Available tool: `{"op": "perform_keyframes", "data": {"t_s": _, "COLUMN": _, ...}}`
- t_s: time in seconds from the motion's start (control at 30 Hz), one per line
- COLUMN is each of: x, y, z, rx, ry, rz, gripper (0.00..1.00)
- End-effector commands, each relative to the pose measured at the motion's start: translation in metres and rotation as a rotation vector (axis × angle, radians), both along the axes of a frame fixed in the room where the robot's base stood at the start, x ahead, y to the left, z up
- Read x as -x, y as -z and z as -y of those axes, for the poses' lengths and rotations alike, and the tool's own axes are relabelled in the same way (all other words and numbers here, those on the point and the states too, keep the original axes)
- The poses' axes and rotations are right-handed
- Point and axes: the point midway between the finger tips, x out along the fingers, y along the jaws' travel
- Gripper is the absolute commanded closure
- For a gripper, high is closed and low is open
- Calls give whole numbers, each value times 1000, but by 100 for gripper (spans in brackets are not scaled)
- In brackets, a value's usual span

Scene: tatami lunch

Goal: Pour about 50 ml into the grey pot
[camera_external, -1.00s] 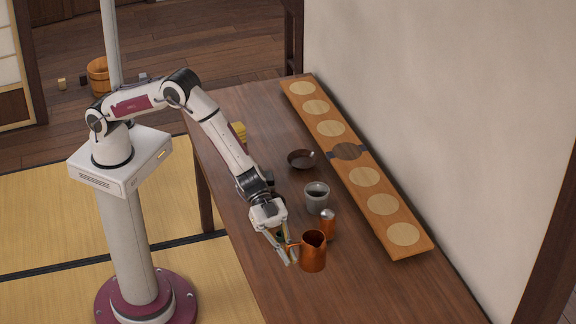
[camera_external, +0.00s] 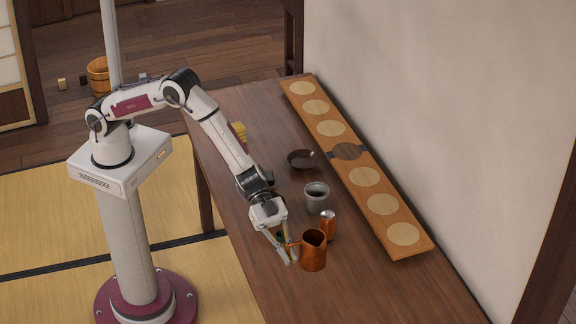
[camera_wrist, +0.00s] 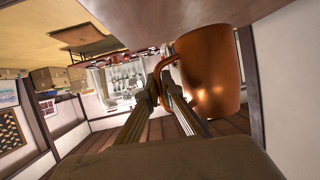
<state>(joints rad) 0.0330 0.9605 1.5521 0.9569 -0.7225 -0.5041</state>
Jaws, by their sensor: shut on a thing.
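A copper pitcher (camera_external: 314,252) is near the front part of the table, with its handle toward my gripper (camera_external: 292,254). My gripper is shut on the handle. In the wrist view the copper pitcher (camera_wrist: 209,75) fills the right of centre, and my gripper's fingers (camera_wrist: 160,82) meet at its handle. The pitcher looks upright; I cannot tell whether it touches the table. The grey pot (camera_external: 317,198) stands upright on the table, behind the pitcher and apart from it. Its contents look dark and are too small to make out.
An orange can-like container (camera_external: 328,225) stands between the pitcher and the grey pot. A dark bowl (camera_external: 301,160) lies farther back. A long wooden board with pale discs (camera_external: 383,205) runs along the wall side. The table (camera_external: 380,290) is clear at the front right.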

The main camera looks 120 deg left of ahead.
Motion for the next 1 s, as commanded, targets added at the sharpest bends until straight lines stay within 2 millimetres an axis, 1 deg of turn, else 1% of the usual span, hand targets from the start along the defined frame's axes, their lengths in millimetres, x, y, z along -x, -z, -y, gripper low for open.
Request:
{"op": "perform_keyframes", "data": {"t_s": 0.57, "x": 0, "y": -49, "z": 0, "rx": -1, "ry": 0, "rz": 4, "gripper": 100}}
{"op": "perform_keyframes", "data": {"t_s": 0.77, "x": 7, "y": -48, "z": -20, "rx": -7, "ry": -2, "rz": 2, "gripper": 100}}
{"op": "perform_keyframes", "data": {"t_s": 1.0, "x": 23, "y": -45, "z": -56, "rx": -18, "ry": -3, "rz": 2, "gripper": 100}}
